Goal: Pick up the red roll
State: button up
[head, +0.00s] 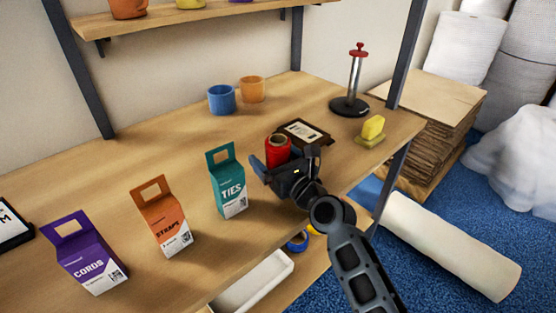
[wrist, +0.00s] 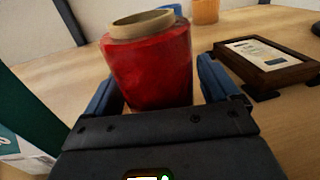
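The red roll (head: 277,150), with a tan core rim on top, stands upright on the wooden table in the head view. It fills the middle of the wrist view (wrist: 150,65). My gripper (head: 284,162) is low at the roll, with a blue finger on each side of it. In the wrist view my gripper (wrist: 160,88) looks open: a gap shows between the roll and the right finger, and the left finger is close to the roll's side. The roll's lower part is hidden behind my gripper in the head view.
A teal TIES box (head: 229,182) stands left of my gripper, with orange (head: 164,218) and purple (head: 87,255) boxes farther left. A dark framed plaque (head: 305,133) lies close to the roll's right. Blue (head: 221,100) and orange (head: 252,90) mugs stand behind.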

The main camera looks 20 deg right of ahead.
jog(key=c, duration=1.1)
jog(key=shift+c, duration=0.2)
jog(key=shift+r, duration=0.15)
